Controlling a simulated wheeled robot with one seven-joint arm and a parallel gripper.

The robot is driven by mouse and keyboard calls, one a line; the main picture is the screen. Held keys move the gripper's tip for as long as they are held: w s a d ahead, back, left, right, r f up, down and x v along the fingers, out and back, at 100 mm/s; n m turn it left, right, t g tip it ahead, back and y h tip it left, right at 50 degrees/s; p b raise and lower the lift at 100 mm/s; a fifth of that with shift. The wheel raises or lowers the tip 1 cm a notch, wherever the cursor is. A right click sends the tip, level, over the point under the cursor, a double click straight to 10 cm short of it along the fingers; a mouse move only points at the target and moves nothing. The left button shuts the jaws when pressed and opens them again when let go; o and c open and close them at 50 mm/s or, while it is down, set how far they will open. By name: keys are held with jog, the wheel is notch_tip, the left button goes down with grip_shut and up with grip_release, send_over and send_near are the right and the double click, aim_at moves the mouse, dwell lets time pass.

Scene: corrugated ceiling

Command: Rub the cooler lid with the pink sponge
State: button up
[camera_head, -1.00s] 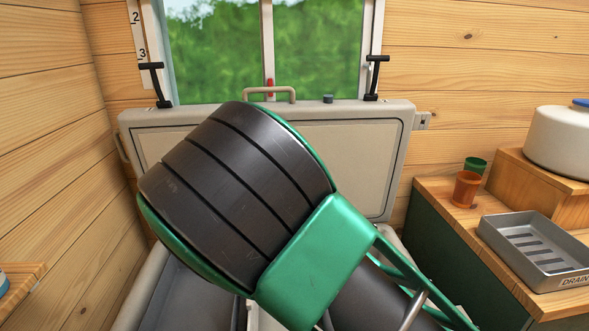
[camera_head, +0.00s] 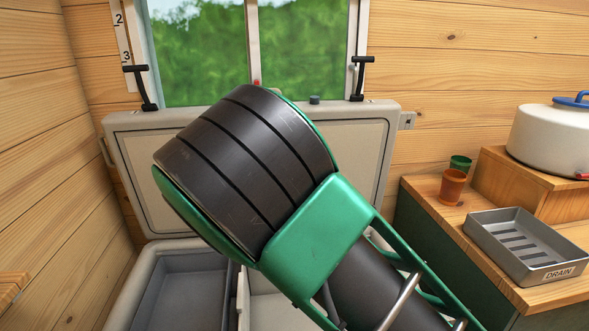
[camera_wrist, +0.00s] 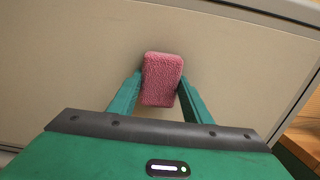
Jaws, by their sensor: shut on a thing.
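The pink sponge (camera_wrist: 162,79) is between the two green fingers of my gripper (camera_wrist: 160,92) in the wrist view. My gripper is shut on it. Behind the sponge is the beige inner panel of the cooler lid (camera_wrist: 70,70). I cannot tell whether the sponge touches the panel. In the head view the cooler lid (camera_head: 130,150) stands raised against the wall under the window. My dark and green arm covers the middle of the lid, and the sponge and fingers are hidden there. The open cooler (camera_head: 150,262) shows below the lid.
A white pot with a blue lid handle (camera_head: 555,140) stands on a wooden box (camera_head: 515,185). A wooden wall is close on the left.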

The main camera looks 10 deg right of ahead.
jog(key=a, duration=0.4)
jog(key=shift+w, duration=0.1)
dwell(0.4)
jog(key=s, duration=0.6)
jog(key=shift+f, duration=0.35)
jog(key=shift+s, duration=0.1)
jog(key=s, duration=0.2)
jog(key=shift+s+f, duration=0.15)
jog(key=shift+s, duration=0.2)
jog(key=shift+d, duration=0.1)
dwell(0.4)
